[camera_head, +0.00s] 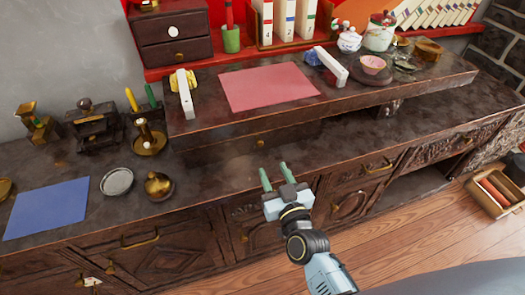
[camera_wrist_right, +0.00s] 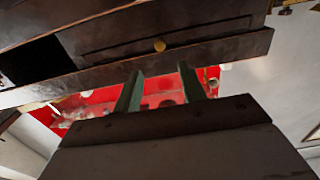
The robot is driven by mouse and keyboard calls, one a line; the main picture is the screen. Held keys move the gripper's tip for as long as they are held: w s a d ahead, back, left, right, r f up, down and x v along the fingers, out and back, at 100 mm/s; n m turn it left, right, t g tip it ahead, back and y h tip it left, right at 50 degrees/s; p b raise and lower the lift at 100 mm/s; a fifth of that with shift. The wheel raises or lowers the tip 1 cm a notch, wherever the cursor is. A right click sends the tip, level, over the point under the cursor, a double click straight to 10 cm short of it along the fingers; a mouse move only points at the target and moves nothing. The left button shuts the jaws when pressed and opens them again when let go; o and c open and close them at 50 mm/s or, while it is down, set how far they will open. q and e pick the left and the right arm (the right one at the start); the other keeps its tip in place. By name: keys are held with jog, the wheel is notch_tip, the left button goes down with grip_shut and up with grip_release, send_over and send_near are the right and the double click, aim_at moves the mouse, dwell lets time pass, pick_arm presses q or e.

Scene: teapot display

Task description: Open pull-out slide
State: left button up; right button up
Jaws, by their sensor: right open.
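A dark wooden pull-out front (camera_head: 255,143) with a small brass knob (camera_head: 260,143) sits under the raised shelf and looks shut. In the right wrist view, the front (camera_wrist_right: 205,38) shows with its knob (camera_wrist_right: 160,45) just beyond the fingertips. My right gripper (camera_head: 274,173) is open and empty, with two green fingers pointing toward the knob. It is in front of the knob and apart from it. It also shows in the right wrist view (camera_wrist_right: 159,73), the knob lying roughly in line with the gap. My left gripper is not in view.
The raised shelf (camera_head: 400,92) overhangs the front. The counter right of my gripper is clear. A wooden crate (camera_head: 489,208) stands on the floor at right.

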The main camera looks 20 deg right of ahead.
aim_at(261, 145)
jog(key=w+b, duration=0.1)
jog(key=w, duration=0.7)
jog(key=shift+w+a+f+b, duration=0.1)
jog(key=shift+a+b, duration=0.05)
jog(key=shift+b, duration=0.15)
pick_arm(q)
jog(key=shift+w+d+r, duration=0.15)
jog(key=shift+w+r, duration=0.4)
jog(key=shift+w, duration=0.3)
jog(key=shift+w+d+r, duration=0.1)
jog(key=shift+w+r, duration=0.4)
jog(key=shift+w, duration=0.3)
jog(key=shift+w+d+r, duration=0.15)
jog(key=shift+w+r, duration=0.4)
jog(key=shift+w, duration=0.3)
pick_arm(e)
jog(key=shift+w, duration=0.65)
jog(key=shift+c, duration=0.3)
grip_shut()
